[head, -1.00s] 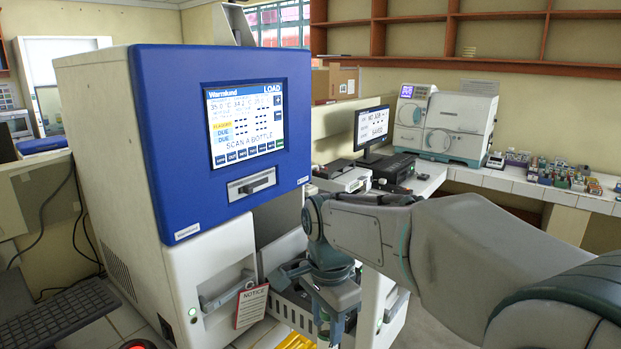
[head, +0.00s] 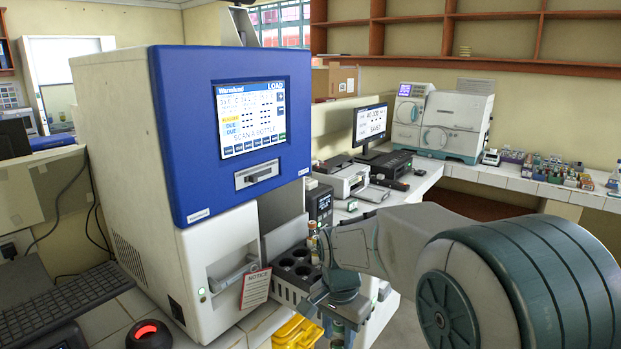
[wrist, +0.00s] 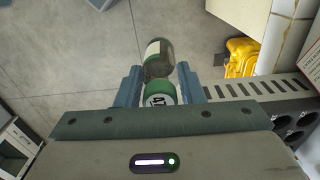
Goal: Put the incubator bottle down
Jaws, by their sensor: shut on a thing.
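The incubator bottle (wrist: 158,58) shows in the wrist view between the two fingers of my gripper (wrist: 160,84). It has a green cap with a dark mark on its top, a clear body and a pale and green label. The gripper is shut on it and holds it over the open floor. In the head view my gripper (head: 338,312) is at the bottom, right of the grey rack, and a bit of the bottle (head: 338,334) shows below it. The bottle's lower end is partly cut off in the head view.
The blue-fronted incubator (head: 232,130) stands left, its screen reading LOAD and "scan a bottle". A grey rack (head: 284,292) with several round holes is beside it, with a yellow item (head: 297,333) below. Benches with instruments lie behind.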

